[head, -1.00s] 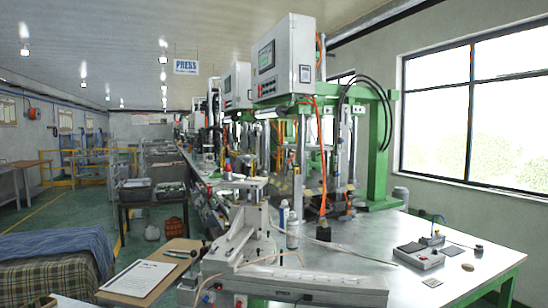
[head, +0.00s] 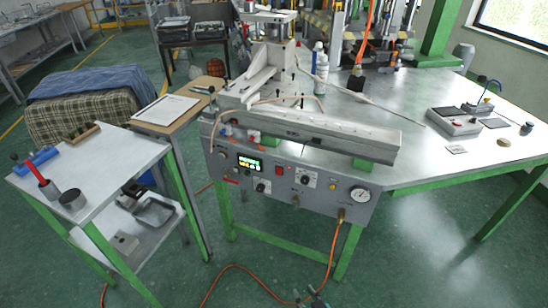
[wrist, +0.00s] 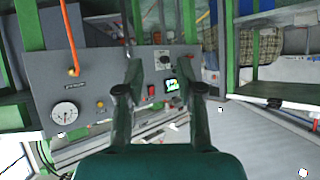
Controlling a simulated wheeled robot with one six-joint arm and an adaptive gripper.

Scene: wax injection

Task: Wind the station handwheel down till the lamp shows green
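The wax injection station stands on the bench, with its grey control panel (head: 290,188) on the front edge. The panel carries a small lit display (head: 249,164), a red switch (head: 279,171), knobs and a round gauge (head: 360,195). I cannot pick out the handwheel for certain. A small amber spot (wrist: 100,103) shows on the panel in the wrist view; I cannot tell whether it is the lamp, and I see no clear green lamp. My gripper (wrist: 159,90) is open and empty, its fingers apart in front of the panel, which appears upside down.
A small side table (head: 110,160) with a red-handled tool and a dark cup stands at left. A clipboard (head: 166,108) lies beside the station. A grey box device (head: 453,122) sits on the bench at right. An orange hose (head: 335,240) drops to the floor. Floor at lower right is clear.

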